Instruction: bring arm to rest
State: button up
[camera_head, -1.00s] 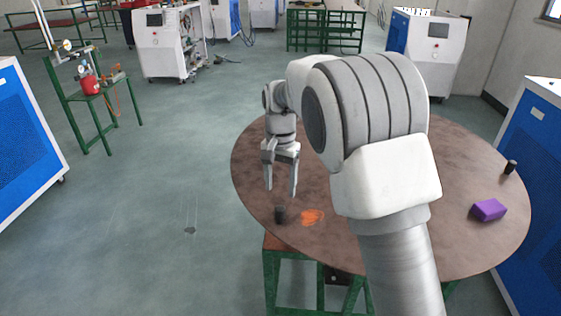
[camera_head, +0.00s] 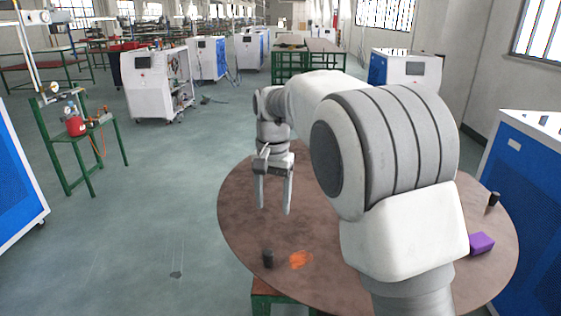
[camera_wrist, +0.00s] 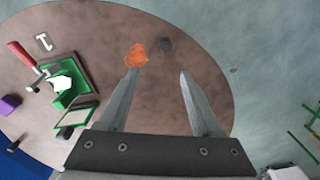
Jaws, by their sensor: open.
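My gripper (camera_head: 273,210) hangs fingers-down above the left part of the round brown table (camera_head: 240,215) in the head view. Its two fingers are apart with nothing between them. In the wrist view my gripper (camera_wrist: 158,74) is also open and empty. A small black cylinder (camera_head: 268,258) stands near the table's front left edge, beside an orange patch (camera_head: 300,260). Both lie beyond the fingertips in the wrist view, the orange patch (camera_wrist: 136,55) left of the dark cylinder (camera_wrist: 166,45). My arm hides much of the table's middle and right in the head view.
A purple block (camera_head: 481,243) and another black cylinder (camera_head: 493,199) are on the table's right side. The wrist view shows a green object (camera_wrist: 72,90) and a red-handled tool (camera_wrist: 22,54) there. A blue-and-white cabinet (camera_head: 535,200) stands right. Open floor (camera_head: 150,220) lies left.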

jog(key=s+d+r+n+t, duration=0.1)
jog(key=s+d+r, duration=0.3)
jog(key=s+d, duration=0.2)
jog(key=s+d+r+t, duration=0.2)
jog(key=s+d+r, duration=0.2)
jog(key=s+d, duration=0.3)
jog(key=s+d+f+n+t, duration=0.1)
jog(key=s+d, duration=0.2)
jog(key=s, duration=0.4)
jog(key=s+d+f+n+t, duration=0.1)
jog(key=s+d+f, duration=0.1)
jog(key=s, duration=0.5)
jog(key=shift+s+d+f, duration=0.3)
jog(key=shift+s+d, duration=0.05)
jog(key=shift+d, duration=0.15)
